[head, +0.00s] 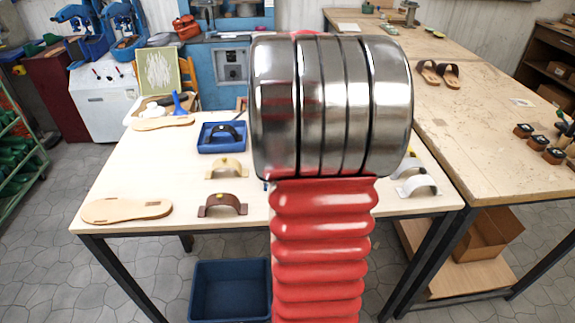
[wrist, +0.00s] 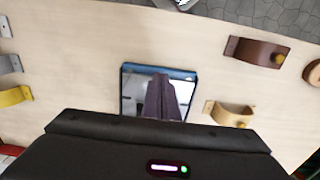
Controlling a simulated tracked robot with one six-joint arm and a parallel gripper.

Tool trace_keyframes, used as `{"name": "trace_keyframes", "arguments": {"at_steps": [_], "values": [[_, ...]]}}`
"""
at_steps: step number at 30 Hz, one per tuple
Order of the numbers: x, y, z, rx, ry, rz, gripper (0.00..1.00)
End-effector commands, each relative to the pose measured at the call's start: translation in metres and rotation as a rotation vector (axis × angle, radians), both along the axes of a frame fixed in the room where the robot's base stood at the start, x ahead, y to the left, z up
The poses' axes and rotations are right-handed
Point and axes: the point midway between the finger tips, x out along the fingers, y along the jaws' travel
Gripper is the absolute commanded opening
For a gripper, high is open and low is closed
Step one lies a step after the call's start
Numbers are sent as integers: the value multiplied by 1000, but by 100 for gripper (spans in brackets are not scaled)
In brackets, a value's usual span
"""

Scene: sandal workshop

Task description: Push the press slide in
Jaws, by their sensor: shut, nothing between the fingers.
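My red and metallic arm fills the middle of the head view and hides the table's centre. My gripper (wrist: 160,80) shows in the wrist view as dark, narrow fingers, shut and empty, above the table. Behind or below them is a blue-rimmed rectangular thing (wrist: 127,70) with a pale, shiny inside. I cannot tell whether it is the press, nor whether the fingers touch it. No press slide can be made out. A blue machine (head: 232,75) with a grey panel stands behind the table in the head view.
A blue bin (head: 232,290) stands below.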

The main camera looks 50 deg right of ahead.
Motion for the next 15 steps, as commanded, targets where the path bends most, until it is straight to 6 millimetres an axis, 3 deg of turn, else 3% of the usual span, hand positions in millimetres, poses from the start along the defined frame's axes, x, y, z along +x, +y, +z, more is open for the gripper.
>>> {"name": "trace_keyframes", "arguments": {"at_steps": [15], "values": [[0, 0, -19, 2, 1, 0, 0]]}}
